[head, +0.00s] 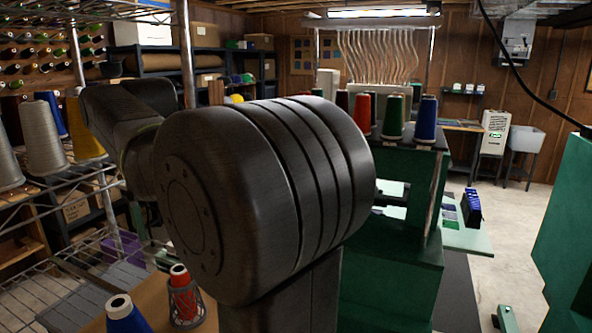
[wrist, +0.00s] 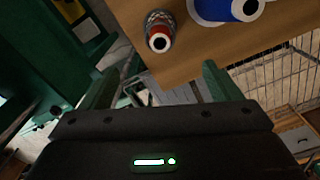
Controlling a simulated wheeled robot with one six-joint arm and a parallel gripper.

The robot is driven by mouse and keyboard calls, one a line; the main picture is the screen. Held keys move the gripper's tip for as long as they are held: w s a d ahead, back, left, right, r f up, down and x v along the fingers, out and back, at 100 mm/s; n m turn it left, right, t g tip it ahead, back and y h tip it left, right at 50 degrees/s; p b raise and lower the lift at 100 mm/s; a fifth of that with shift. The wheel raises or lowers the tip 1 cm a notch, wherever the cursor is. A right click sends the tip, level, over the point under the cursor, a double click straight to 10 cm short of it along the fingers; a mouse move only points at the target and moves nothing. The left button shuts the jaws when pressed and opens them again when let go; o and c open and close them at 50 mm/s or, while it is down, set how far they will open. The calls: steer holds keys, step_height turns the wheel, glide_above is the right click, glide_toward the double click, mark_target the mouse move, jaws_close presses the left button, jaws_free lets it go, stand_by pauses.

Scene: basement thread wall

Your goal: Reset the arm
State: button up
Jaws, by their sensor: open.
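My gripper (wrist: 158,82) shows in the wrist view with its two green fingers wide apart and nothing between them. It is near the edge of a wooden board (wrist: 205,50). A red thread cone (wrist: 161,32) in a grey mesh cup is beyond the fingers, and a blue cone (wrist: 235,8) is to its right. In the head view, my dark arm fills the middle and my gripper is not visible. The red cone (head: 182,288) and the blue cone (head: 126,318) show low at left.
Wire shelves with grey cones (head: 42,138) stand close at left. A green machine (head: 397,250) carrying several cones stands behind my arm at right. Another green body (head: 565,235) is at the right edge. Bare concrete floor (head: 497,215) lies between them.

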mark_target(180, 272)
step_height(180, 272, down, 13)
step_height(180, 272, up, 6)
steer(key=p, duration=0.3)
steer(key=shift+r, duration=0.2)
